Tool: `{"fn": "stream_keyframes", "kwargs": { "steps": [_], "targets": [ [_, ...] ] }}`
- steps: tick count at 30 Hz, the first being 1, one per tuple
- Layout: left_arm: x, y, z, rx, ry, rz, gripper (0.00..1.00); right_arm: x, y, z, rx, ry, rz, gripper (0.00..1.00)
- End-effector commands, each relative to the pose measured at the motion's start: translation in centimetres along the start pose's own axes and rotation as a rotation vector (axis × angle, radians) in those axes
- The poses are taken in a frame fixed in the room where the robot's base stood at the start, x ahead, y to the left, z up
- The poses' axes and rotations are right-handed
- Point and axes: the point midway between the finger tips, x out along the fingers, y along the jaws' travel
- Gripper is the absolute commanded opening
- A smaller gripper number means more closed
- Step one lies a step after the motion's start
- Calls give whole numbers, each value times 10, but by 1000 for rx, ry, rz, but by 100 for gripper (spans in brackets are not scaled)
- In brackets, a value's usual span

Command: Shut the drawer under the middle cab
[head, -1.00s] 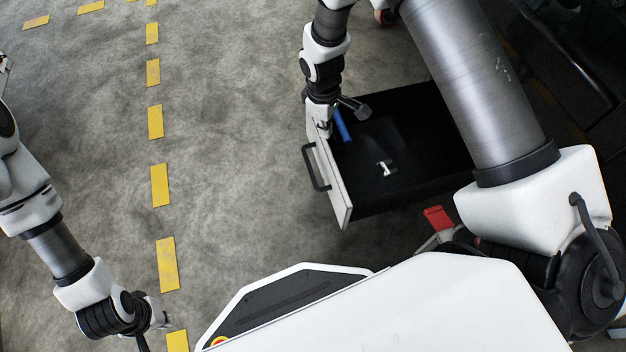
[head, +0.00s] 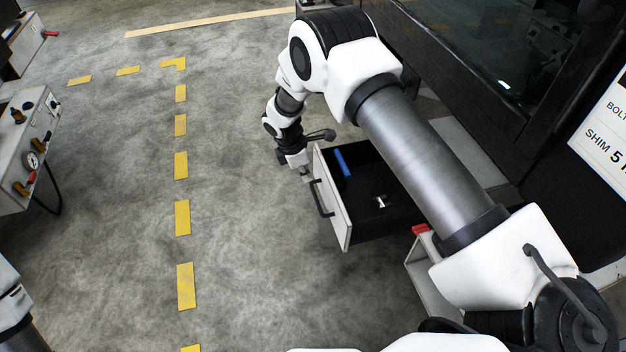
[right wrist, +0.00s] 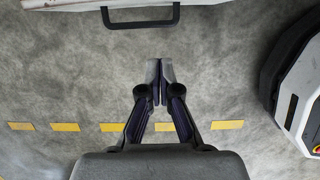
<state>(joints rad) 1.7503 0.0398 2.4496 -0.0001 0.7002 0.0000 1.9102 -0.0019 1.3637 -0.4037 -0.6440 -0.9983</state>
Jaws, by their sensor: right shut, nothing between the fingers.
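The drawer (head: 333,205) stands pulled out, with a white front, a dark handle (head: 321,198) and a black inside. A blue tool (head: 342,163) and a small light metal piece (head: 381,202) lie in it. My right gripper (head: 307,176) is shut and empty, outside the drawer at the far end of its front, near the handle. In the right wrist view the shut fingertips (right wrist: 160,66) point toward the handle (right wrist: 142,19), with a gap of floor between. My left gripper is out of view; only part of my left arm shows at the lower left edge.
A dark cab (head: 470,60) stands above and right of the drawer. A panel with a gauge and knobs (head: 25,150) stands at the left. A white trolley part with a red piece (head: 420,229) is near the drawer. The floor left of the drawer is clear, with yellow dashes (head: 182,217).

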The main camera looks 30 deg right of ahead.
Motion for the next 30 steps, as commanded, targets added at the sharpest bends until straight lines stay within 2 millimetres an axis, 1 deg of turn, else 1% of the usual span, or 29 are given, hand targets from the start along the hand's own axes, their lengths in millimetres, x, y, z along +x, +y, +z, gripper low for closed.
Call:
{"fn": "stream_keyframes", "kwargs": {
  "steps": [1,12,13,15,19,22,30],
  "targets": [
    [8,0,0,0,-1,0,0,14,-1,-1,0,-1,-3,0],
    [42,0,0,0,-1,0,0,95,-1,-1,1,0,-3,0],
    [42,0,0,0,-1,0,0,92,0,8,4,1,-1,0],
    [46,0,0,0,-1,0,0,94,0,20,4,2,-1,0],
    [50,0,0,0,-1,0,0,96,-1,34,3,1,-1,0],
    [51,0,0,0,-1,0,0,96,-1,38,2,1,-1,0],
    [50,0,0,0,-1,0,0,95,-1,39,1,0,-1,0]
  ]
}}
